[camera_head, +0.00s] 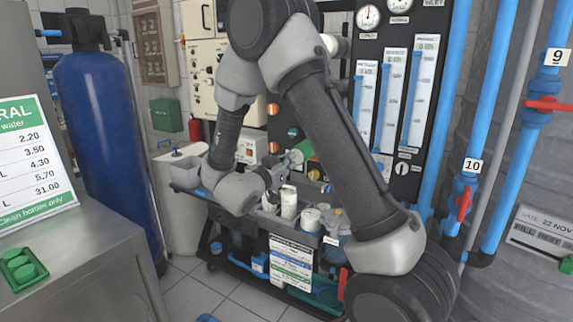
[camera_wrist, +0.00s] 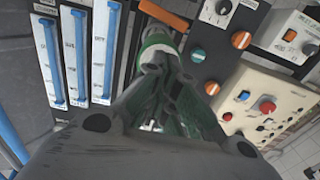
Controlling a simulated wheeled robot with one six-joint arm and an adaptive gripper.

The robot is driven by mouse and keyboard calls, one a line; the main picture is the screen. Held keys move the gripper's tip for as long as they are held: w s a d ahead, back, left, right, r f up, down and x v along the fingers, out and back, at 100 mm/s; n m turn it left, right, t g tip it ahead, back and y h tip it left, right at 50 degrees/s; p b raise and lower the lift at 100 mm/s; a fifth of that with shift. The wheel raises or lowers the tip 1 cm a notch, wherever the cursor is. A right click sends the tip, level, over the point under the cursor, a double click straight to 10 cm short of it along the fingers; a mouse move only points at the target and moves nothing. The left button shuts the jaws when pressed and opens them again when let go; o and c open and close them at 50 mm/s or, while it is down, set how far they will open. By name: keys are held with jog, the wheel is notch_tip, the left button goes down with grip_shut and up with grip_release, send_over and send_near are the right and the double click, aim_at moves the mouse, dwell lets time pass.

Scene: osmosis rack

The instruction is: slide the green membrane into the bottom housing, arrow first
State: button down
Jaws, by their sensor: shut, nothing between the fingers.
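The green membrane (camera_head: 303,148) shows in the head view as a small green piece just left of my arm link, in front of the rack panel. In the wrist view a green and white round end (camera_wrist: 157,50), which looks like the membrane, lies just beyond my fingertips. My gripper (camera_wrist: 156,82) is shut, with nothing held; its fingers converge close to that end, and I cannot tell whether they touch it. In the head view my gripper (camera_head: 281,172) is small and partly lost against the cart. The bottom housing is not clearly visible, and the arrow cannot be made out.
A dark cart (camera_head: 333,254) with white containers (camera_head: 289,203) stands below my gripper. Flow meters (camera_head: 420,90) and blue pipes (camera_head: 494,110) are to the right. A blue tank (camera_head: 105,135) and steel counter (camera_head: 85,255) are left. Orange knobs (camera_wrist: 241,40) project from the panel.

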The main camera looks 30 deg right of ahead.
jog(key=shift+d, duration=0.15)
jog(key=shift+x, duration=9.7)
jog(key=shift+v, duration=4.1)
